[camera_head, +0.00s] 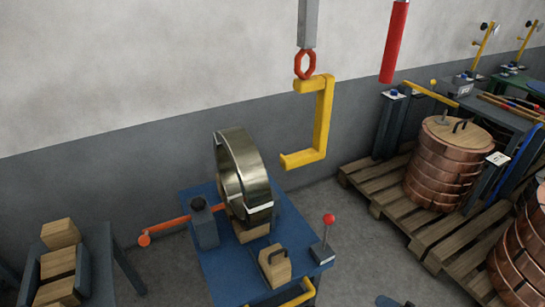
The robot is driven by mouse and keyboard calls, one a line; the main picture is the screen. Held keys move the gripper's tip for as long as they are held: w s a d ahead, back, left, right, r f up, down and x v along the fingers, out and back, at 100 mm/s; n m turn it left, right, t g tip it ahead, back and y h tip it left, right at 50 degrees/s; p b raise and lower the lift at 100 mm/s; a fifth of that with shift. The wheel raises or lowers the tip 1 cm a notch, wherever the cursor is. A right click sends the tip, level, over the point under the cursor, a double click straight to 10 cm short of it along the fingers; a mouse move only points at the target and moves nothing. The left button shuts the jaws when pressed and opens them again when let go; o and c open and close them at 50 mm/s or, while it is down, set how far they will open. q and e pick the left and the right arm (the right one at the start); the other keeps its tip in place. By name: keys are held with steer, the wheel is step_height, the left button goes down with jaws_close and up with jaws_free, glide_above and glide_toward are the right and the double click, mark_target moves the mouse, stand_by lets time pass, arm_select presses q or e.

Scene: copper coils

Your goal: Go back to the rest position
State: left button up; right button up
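Neither of my grippers can be made out in the head view. A small dark shape (391,301) shows at the bottom edge, too cut off to identify. A shiny metal coil ring (243,176) stands upright on the blue table (222,268). A yellow C-shaped hook (321,118) hangs from a red link above and to the right of the ring, apart from it and empty.
A red-knobbed lever box (322,252) and wooden blocks (275,264) are on the blue table. An orange bar (165,229) sticks out left. Copper coils (436,178) stand on a pallet (390,208) at right. Wooden blocks in a rack (57,263) are at left.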

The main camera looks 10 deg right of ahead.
steer(key=s+f+m+g+h, duration=0.25)
steer(key=s+m+h, duration=0.35)
steer(key=m, duration=0.8)
steer(key=a+r+m, duration=0.2)
steer(key=a+m, duration=0.4)
steer(key=a, duration=0.7)
arm_select(q)
step_height(320, 180, up, 15)
steer(key=a+p, duration=0.1)
steer(key=p, duration=1.8)
steer(key=shift+s+a, duration=0.35)
steer(key=shift+a, duration=0.05)
arm_select(e)
step_height(320, 180, up, 15)
steer(key=d, duration=0.1)
steer(key=shift+s+d+n+t, duration=0.25)
steer(key=shift+d+n+t, duration=0.05)
steer(key=shift+d+t, duration=0.05)
